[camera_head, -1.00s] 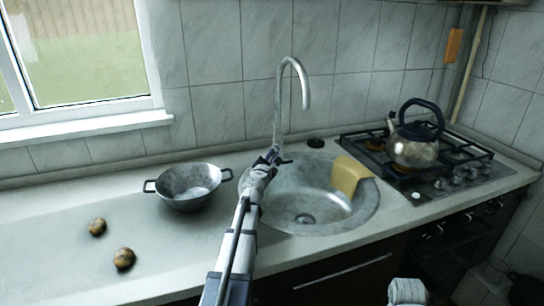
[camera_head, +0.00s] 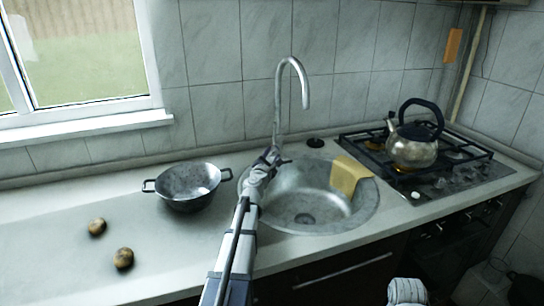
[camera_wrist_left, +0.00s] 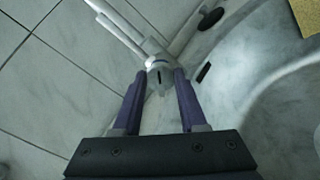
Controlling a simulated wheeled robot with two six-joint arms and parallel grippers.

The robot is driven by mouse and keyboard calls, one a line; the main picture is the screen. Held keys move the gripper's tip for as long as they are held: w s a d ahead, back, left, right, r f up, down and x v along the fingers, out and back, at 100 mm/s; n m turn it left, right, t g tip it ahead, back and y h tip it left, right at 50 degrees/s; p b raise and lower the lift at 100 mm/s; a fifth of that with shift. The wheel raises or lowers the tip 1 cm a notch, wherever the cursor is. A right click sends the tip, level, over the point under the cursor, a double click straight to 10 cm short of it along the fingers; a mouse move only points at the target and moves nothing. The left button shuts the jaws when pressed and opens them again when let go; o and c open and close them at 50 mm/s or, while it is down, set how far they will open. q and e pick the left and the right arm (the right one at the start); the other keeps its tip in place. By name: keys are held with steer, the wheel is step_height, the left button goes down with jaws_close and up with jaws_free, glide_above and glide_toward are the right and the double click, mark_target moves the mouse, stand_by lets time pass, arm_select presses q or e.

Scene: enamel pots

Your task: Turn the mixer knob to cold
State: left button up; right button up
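The mixer is a grey metal tap with a tall curved spout (camera_head: 280,95), standing behind the sink at the tiled wall. My left gripper (camera_head: 273,156) is at the tap's base and hides much of it in the head view. In the left wrist view, the mixer body with its knob (camera_wrist_left: 160,70) is between the tips of my two purple-sided fingers (camera_wrist_left: 160,82). The fingers are apart, one on each side of the knob; whether they touch it is unclear. The knob has a small dark mark. My right gripper is not in view.
The round metal sink (camera_head: 350,222) has a yellow cloth (camera_head: 347,175) over its right rim. A dark colander (camera_head: 188,190) and two potatoes (camera_head: 123,258) are on the left counter. A kettle (camera_head: 413,150) stands on the gas stove at right.

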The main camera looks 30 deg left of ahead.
arm_select(q)
steer(key=shift+s, duration=0.1)
steer(key=v, duration=0.7)
steer(key=shift+s, duration=0.25)
steer(key=shift+d+r, duration=0.1)
steer(key=shift+r, duration=0.05)
